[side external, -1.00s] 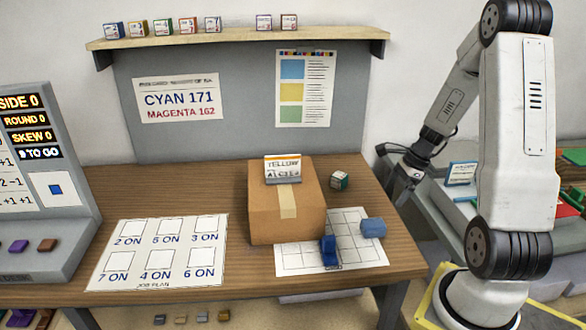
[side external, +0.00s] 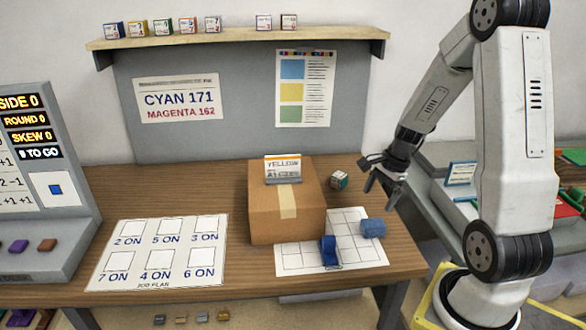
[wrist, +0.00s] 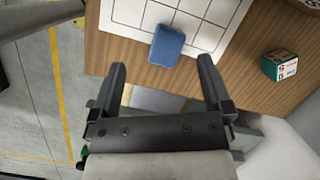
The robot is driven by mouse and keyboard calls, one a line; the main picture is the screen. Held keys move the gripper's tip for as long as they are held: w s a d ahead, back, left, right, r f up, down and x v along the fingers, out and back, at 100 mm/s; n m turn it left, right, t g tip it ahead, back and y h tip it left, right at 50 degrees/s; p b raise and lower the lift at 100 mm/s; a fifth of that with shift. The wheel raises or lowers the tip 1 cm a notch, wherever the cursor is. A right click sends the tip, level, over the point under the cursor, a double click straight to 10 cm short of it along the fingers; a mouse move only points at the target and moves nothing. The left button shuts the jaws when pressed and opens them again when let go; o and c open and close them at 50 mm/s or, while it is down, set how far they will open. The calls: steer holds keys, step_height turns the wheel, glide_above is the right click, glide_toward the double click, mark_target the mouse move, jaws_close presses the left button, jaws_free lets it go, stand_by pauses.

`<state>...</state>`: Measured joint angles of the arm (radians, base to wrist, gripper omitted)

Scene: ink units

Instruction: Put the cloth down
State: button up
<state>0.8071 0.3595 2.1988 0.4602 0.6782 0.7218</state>
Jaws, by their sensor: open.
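A blue, soft-looking pad (side external: 373,228), likely the cloth, lies at the right edge of a white grid sheet (side external: 292,262) on the wooden table. It also shows in the wrist view (wrist: 167,45), beyond my fingertips. A second blue piece (side external: 329,252), narrower and saddle-shaped, sits on the sheet's front part; I cannot tell its exact nature. My gripper (side external: 381,197) is open and empty, above the table's right edge, up and behind the pad. In the wrist view my gripper's two fingers (wrist: 162,66) are spread with nothing between them.
A small labelled cube (side external: 339,180) sits behind the sheet. A grey side bench (side external: 425,195) stands right of the table.

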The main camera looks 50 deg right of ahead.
steer(key=a+r+n+h, duration=0.2)
steer(key=a+n, duration=1.9)
steer(key=shift+w+a+r+n+t+h, duration=0.2)
steer(key=shift+w+r+n+t+h, duration=0.1)
steer(key=shift+w+r+n, duration=0.1)
